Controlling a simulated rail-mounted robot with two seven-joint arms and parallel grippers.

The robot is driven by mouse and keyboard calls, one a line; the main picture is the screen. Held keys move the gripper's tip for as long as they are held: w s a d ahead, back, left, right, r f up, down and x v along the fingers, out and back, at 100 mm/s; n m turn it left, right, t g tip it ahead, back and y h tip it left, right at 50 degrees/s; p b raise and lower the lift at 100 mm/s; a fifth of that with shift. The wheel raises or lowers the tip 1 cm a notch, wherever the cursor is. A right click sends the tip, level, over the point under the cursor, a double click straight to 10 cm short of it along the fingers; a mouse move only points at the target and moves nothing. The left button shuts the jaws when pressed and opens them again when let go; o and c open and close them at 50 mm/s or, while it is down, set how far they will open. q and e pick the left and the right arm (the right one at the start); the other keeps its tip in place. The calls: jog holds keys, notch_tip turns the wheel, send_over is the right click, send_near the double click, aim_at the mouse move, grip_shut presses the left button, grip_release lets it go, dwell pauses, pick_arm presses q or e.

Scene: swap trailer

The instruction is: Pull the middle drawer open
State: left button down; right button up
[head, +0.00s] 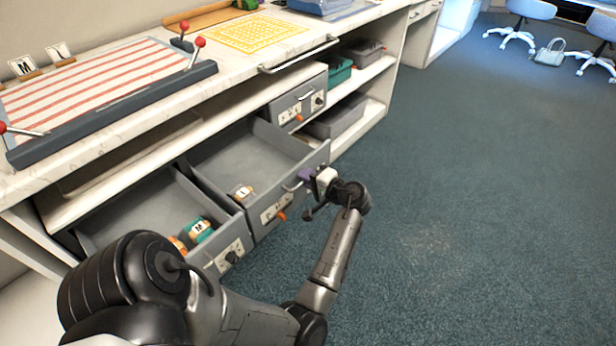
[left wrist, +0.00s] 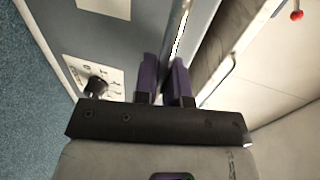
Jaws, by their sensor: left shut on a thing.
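The middle drawer (head: 270,207) is a grey box that stands open, with its inside showing in the head view. A small labelled jar lies inside, near its front. My left gripper (head: 304,178) is at the drawer's front and shut on its handle (head: 290,187). In the left wrist view, the purple fingers of my left gripper (left wrist: 165,78) stand on either side of a pale bar, beside the grey drawer front (left wrist: 112,40) with a black knob. The fingers hide part of the handle. My right gripper is not in view.
The left drawer (head: 224,252) also stands open, with several labelled jars inside. The right drawer (head: 309,99) is closed. Above is the counter (head: 232,62) with a striped board (head: 95,85). Grey and green bins sit on shelves to the right.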

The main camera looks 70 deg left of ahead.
pick_arm(q)
jog(key=c, duration=1.2)
grip_release()
jog(key=v, duration=1.3)
jog(key=shift+w+d+p, duration=0.2)
jog(key=shift+d+p, duration=0.15)
jog(key=shift+p, duration=0.05)
jog(key=shift+r, duration=0.1)
